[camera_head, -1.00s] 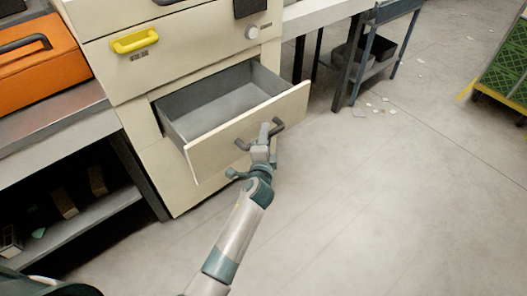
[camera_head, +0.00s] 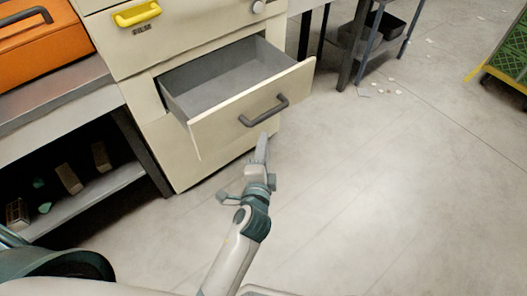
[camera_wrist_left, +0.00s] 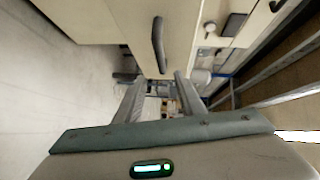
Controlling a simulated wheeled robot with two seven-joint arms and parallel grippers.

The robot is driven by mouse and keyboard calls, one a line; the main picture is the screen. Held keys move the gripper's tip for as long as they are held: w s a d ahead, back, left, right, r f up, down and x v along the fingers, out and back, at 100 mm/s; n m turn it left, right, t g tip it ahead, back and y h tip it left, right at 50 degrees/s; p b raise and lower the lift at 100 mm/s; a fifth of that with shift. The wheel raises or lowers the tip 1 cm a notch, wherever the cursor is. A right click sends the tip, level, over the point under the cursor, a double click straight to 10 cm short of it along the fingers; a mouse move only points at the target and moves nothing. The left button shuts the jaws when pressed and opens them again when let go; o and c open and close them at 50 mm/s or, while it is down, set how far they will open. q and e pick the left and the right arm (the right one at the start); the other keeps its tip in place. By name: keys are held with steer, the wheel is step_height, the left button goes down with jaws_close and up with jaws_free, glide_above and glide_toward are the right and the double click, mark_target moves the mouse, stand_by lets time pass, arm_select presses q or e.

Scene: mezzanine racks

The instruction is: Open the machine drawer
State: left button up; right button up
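The machine drawer (camera_head: 240,115) is pulled well out of the cream cabinet and its grey inside looks empty. Its dark bar handle (camera_head: 264,110) is bare on the cream front. The handle also shows in the left wrist view (camera_wrist_left: 158,45), beyond my fingertips. My left gripper (camera_head: 262,145) is just below and in front of the handle, apart from it. In the left wrist view its two fingers (camera_wrist_left: 160,82) stand apart with nothing held between them. My right gripper is not in view.
A yellow handle (camera_head: 137,14) marks a shut drawer above. A bench (camera_head: 60,95) with an orange case (camera_head: 40,45) stands at left, with a lower shelf. A dark bin (camera_head: 385,24) sits on a rack at the back. The floor at right is mostly clear.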

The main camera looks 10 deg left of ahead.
arm_select(q)
steer(key=shift+s+d+r, duration=0.1)
steer(key=shift+s, duration=0.65)
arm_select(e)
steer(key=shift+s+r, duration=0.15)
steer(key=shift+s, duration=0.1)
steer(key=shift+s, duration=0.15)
